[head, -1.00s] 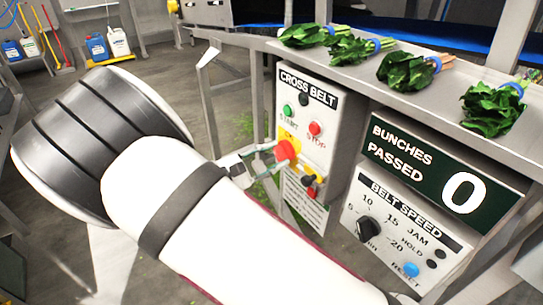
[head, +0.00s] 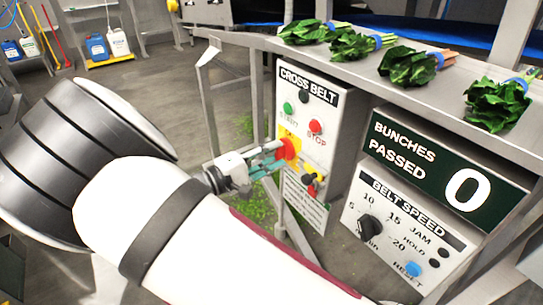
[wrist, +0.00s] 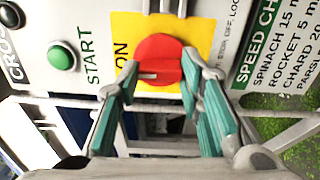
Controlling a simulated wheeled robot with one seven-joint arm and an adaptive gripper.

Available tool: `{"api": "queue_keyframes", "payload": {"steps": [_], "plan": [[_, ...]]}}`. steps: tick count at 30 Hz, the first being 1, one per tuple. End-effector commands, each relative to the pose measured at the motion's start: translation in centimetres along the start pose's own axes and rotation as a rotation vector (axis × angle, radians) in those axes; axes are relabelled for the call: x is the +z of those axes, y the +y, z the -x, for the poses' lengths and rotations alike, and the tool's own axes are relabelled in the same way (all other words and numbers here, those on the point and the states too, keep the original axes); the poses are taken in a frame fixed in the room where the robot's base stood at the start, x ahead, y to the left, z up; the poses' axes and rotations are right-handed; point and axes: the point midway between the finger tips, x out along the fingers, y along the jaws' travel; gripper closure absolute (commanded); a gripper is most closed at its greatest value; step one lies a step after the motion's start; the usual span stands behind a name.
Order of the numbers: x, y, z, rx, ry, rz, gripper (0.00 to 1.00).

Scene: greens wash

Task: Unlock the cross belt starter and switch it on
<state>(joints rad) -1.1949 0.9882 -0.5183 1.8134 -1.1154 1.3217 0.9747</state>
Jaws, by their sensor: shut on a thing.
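Right of the box are the BUNCHES PASSED display (head: 466,190), reading 0, and the BELT SPEED panel (head: 395,232) with a black dial and blue RESET button. Several bunches of greens lie on the steel ledge (head: 440,95) above. A metal frame leg (head: 215,120) stands left of the box.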

Motion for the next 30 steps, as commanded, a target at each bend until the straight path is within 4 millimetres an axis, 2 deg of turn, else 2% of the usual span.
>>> {"api": "queue_keyframes", "payload": {"steps": [9,22,23,24,25,30], "plan": [[-0.05,-0.11,0.06,-0.003,0.002,-0.076,0.94],[-0.05,-0.10,0.06,-0.003,0.002,-0.083,0.94],[-0.04,-0.10,0.06,-0.003,0.002,-0.083,0.59],[-0.04,-0.10,0.06,-0.003,0.002,-0.083,0.50],[-0.04,-0.09,0.05,-0.003,0.002,-0.083,0.46],[-0.02,-0.05,0.03,-0.002,0.001,-0.082,0.46]]}}
